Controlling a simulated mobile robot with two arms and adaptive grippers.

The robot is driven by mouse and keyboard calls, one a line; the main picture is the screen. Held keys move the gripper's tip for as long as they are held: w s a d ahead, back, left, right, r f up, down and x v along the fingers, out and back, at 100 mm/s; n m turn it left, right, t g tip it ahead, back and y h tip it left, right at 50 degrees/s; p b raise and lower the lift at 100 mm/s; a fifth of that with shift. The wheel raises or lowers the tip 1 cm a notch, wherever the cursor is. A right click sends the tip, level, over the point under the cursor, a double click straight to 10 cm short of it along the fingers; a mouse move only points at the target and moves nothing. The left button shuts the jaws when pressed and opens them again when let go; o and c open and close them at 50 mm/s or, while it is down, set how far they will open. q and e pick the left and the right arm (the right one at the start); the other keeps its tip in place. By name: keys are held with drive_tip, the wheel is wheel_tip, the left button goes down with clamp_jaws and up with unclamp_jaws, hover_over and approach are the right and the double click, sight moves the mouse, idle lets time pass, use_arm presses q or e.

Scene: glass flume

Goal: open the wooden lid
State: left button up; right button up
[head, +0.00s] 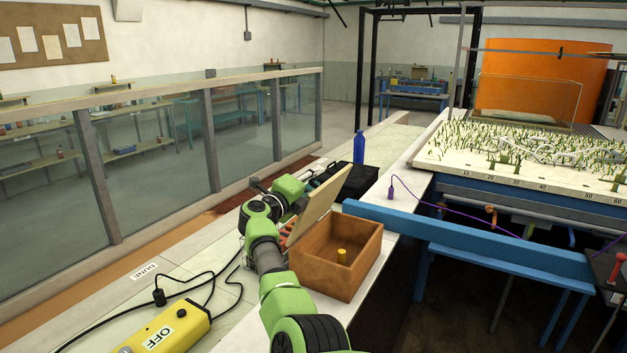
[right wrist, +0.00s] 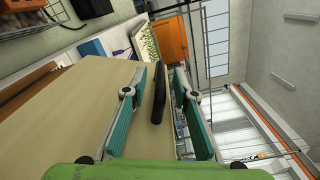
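The wooden lid (head: 319,203) stands raised and tilted at the left edge of the brown wooden box (head: 322,275). The box is open at the top, and a small yellow cylinder (head: 341,256) stands inside. My right gripper (head: 311,181) is on the left side of the lid near its upper edge, partly hidden in the head view. In the right wrist view, the lid's pale face (right wrist: 88,118) fills the left. My right gripper's teal fingers (right wrist: 162,92) are apart, with a black handle (right wrist: 158,95) between them and gaps showing on both sides. My left gripper is not in view.
A black case (head: 348,181) and a blue bottle (head: 359,147) stand behind the box. A yellow control box (head: 168,331) with cables lies at the front left. A glass wall (head: 165,160) runs along the left. A blue beam (head: 440,232) runs on the right.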

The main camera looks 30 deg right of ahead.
sight(315, 198)
drive_tip(key=shift+a, duration=0.1)
drive_tip(key=v, duration=0.7)
drive_tip(key=shift+s+a, duration=0.15)
drive_tip(key=shift+a, duration=0.05)
idle(0.3)
